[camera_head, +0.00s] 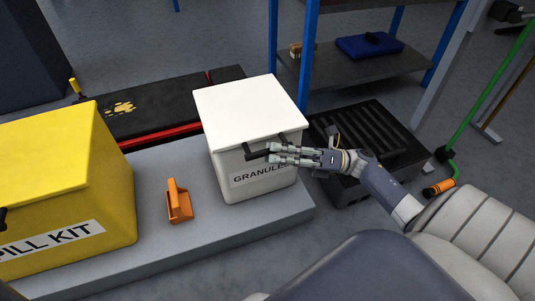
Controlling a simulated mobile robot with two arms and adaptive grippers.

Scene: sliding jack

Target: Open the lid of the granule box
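The granule box (247,181) is a white bin with a "GRANULES" label on its front, standing on a grey platform. Its white lid (247,108) lies flat and closed on top. A dark handle (256,154) shows at the upper front, just under the lid edge. My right gripper (270,154) reaches in from the right, its fingers pointing left across the front of the box. Its fingertips are at the handle and partly cover it. I cannot tell whether they grip it or only touch it. My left gripper is not in view.
A yellow spill kit box (70,165) and an orange scoop (179,202) stand on the grey platform (220,235) to the left. A black slatted crate (375,130) is right of the box. Behind are a blue-posted shelf (340,75) and a black mat (165,105).

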